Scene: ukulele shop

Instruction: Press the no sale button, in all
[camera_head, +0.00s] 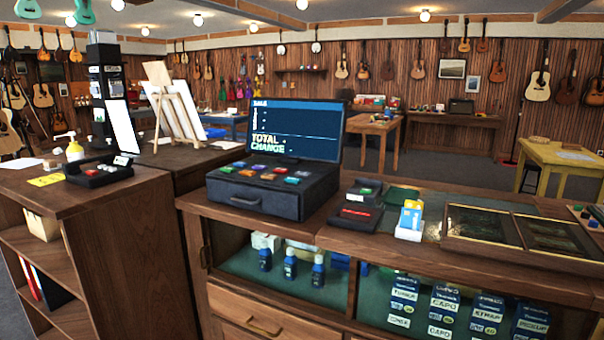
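A dark cash register (300,205) stands on the wooden counter near the middle of the view. Its upright screen (305,122) is lit blue and shows the words SALE, TOTAL and CHANGE. Several coloured buttons (268,177), in green, blue, orange and red, lie on its sloped top below the screen. Their labels are too small to read, so I cannot tell which one is no sale. The drawer front (245,200) below the buttons looks shut. Neither of my grippers is in view.
Right of the register are a small dark terminal (357,213), a card holder (410,220) and a framed display case (535,232). A lower wooden shelf unit (115,235) stands left, bearing a second device (97,173) and a yellow bottle (75,150). An easel (180,112) stands behind.

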